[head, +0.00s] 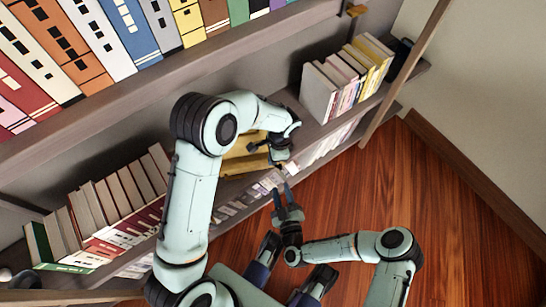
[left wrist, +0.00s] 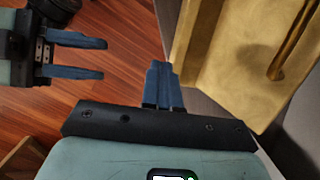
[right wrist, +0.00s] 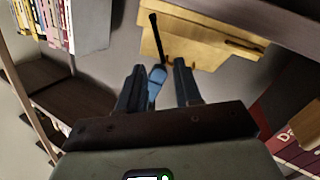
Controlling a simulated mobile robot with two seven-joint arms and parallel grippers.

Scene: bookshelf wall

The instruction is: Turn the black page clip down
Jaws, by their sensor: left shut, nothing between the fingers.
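The yellow wooden stand (head: 243,158) is partly hidden behind my left arm in the head view. It also shows in the left wrist view (left wrist: 225,70) and the right wrist view (right wrist: 200,42). A thin black rod (right wrist: 157,38), seemingly the black page clip, stands near-vertical in the right wrist view, before the stand's left part. A second dark bar (right wrist: 243,45) lies across the stand's right part. My left gripper (left wrist: 158,68) is shut and empty, beside the stand's edge; contact with the rod is unclear. My right gripper (right wrist: 158,66) is open, below the rod, its fingers apart.
Books (head: 345,80) stand on the shelf at the right, and more books (head: 115,195) stand at the lower left. A shelf board (head: 110,95) runs above the arms. My two grippers are close together. The wooden floor (head: 400,190) at the right is clear.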

